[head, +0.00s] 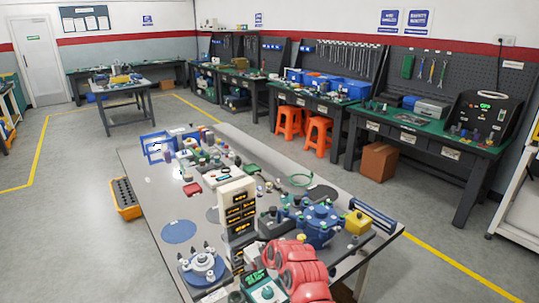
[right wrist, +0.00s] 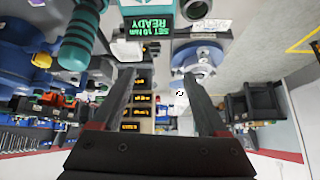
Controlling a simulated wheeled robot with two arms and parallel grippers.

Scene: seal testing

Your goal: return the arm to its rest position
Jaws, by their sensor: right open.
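My right gripper (right wrist: 159,78) shows in the right wrist view with its two dark fingers wide apart and nothing gripped between them. That view is upside down. Beyond the finger gap stands a tower with amber displays (right wrist: 143,112), which is cream in the head view (head: 238,190). A green display reading "SET 10 N·m READY" (right wrist: 148,27) and a teal handle (right wrist: 80,40) are near the top of the wrist view. In the head view I cannot make out the right fingertips. My left gripper is in neither view.
The grey table (head: 145,200) holds a blue flanged housing (head: 318,225), a grey-blue flanged part (head: 203,266), a blue disc (head: 179,231) and a yellow block (head: 357,221). A yellow bin (head: 127,212) is at its left.

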